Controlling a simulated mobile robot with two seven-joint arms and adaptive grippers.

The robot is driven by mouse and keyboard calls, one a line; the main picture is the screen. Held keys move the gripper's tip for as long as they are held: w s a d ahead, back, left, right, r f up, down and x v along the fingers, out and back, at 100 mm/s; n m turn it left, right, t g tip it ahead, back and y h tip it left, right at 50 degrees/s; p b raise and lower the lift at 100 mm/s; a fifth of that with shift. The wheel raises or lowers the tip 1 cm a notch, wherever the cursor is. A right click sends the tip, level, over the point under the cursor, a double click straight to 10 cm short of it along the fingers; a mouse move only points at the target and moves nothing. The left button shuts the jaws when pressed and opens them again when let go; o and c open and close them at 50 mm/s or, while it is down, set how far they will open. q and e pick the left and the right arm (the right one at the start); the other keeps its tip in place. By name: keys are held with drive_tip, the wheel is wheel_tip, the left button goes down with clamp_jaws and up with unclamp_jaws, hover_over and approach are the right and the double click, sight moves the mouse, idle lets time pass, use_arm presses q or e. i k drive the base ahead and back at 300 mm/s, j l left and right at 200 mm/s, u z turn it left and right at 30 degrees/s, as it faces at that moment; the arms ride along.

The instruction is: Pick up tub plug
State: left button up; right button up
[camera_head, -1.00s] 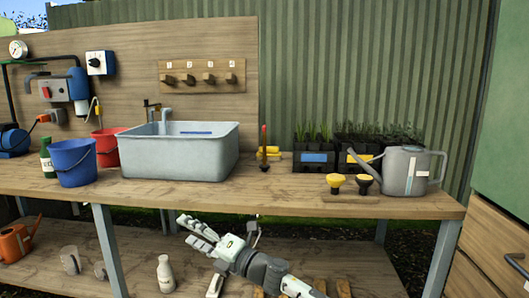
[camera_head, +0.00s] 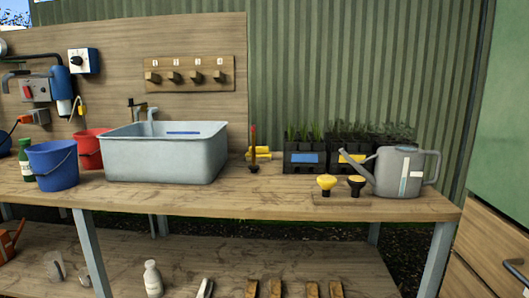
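I cannot make out a tub plug for certain. The grey tub (camera_head: 165,162) stands on the workbench left of centre, with a tap (camera_head: 138,107) at its back. A blue strip shows inside the tub, but its floor is hidden by the front wall. A thin upright red stick with a dark foot (camera_head: 253,167) stands on the bench right of the tub; I cannot tell what it is. Neither of my grippers is in view.
A blue bucket (camera_head: 52,168) and a red bucket (camera_head: 88,155) stand left of the tub. Yellow-topped pieces (camera_head: 326,182), seedling trays (camera_head: 305,162) and a grey watering can (camera_head: 402,174) are at right. The bench (camera_head: 230,202) front is mostly clear. A white bottle (camera_head: 152,280) stands below.

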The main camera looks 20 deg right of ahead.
sight(253, 168)
drive_tip(key=i+l+z, duration=0.55)
drive_tip(key=i, duration=0.35)
drive_tip(key=l, duration=0.1)
